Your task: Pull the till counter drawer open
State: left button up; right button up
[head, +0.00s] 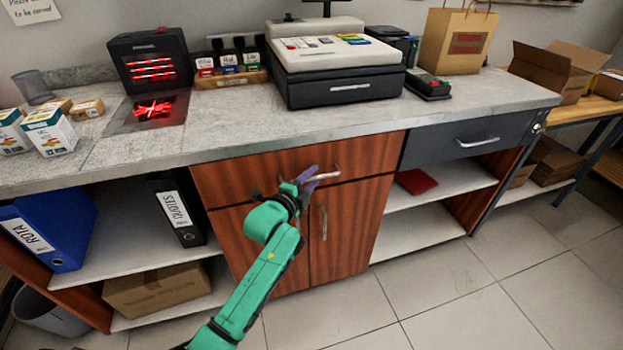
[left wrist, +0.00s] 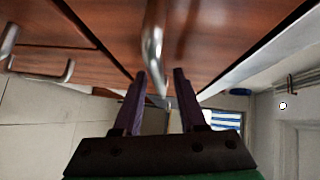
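The wooden counter drawer (head: 370,156) sits under the worktop below the till and looks shut, its front flush with the cupboard doors. Its silver bar handle (head: 328,175) shows in the head view, partly hidden by my gripper. My left gripper (head: 312,177) is at the left part of this handle. In the left wrist view, the handle (left wrist: 153,45) reaches between the tips of my two purple fingers (left wrist: 160,88). The fingers stand apart, with gaps visible around the handle. Whether either finger touches it I cannot tell. My right gripper is not in view.
Below are cupboard doors with a vertical handle (head: 324,222). A dark grey drawer (head: 450,141) is to the right. Open shelves flank the cupboard; a blue binder (head: 52,225) stands left. The till (head: 335,72) is on the worktop. The tiled floor (head: 440,290) in front is clear.

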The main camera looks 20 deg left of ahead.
pick_arm(q)
grip_shut()
dwell(1.2)
